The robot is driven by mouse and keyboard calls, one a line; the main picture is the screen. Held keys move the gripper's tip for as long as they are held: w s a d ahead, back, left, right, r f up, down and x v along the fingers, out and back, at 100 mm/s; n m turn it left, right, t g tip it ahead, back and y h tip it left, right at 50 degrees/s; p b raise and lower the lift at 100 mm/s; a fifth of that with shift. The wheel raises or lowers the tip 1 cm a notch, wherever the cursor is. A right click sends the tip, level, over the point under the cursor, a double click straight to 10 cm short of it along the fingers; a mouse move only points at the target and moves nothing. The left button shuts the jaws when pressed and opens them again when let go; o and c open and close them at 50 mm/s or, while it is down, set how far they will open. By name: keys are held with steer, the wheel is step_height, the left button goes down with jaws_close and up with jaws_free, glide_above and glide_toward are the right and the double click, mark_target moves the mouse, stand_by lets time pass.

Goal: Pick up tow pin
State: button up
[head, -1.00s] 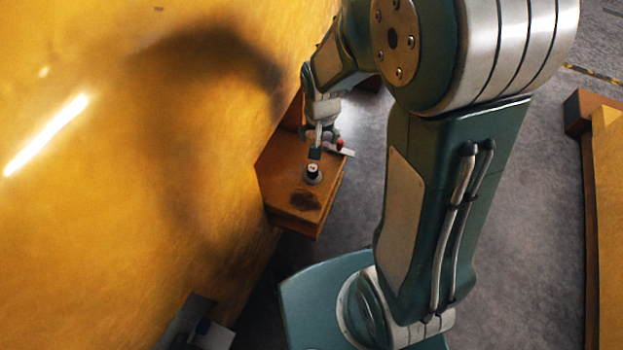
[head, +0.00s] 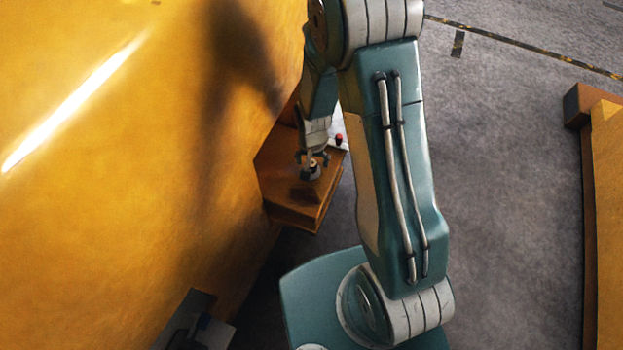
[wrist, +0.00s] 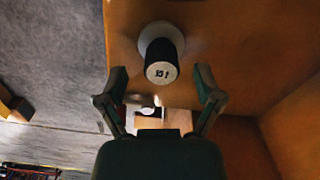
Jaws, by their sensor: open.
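The tow pin (wrist: 161,50) is a short dark cylinder with a white end bearing dark marks and a pale round flange at its base. It stands on the orange-brown ledge in the wrist view. In the head view the tow pin (head: 314,173) is small and partly hidden by my gripper (head: 308,161). In the wrist view my gripper (wrist: 162,78) is open and empty. Its two fingers are spread left and right of the pin's line, and the pin shows just beyond the fingertips, apart from both.
The ledge (head: 285,160) juts from a large yellow wall (head: 100,150). A red knob on a white part (head: 339,140) sits close behind my gripper. Grey floor (head: 500,190) lies open to the right, with an orange-brown block (head: 583,105) at the far right.

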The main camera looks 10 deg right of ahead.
steer(key=shift+a+f, duration=0.15)
steer(key=shift+f, duration=1.4)
jaws_close()
steer(key=shift+r, duration=0.1)
step_height(320, 180, up, 28)
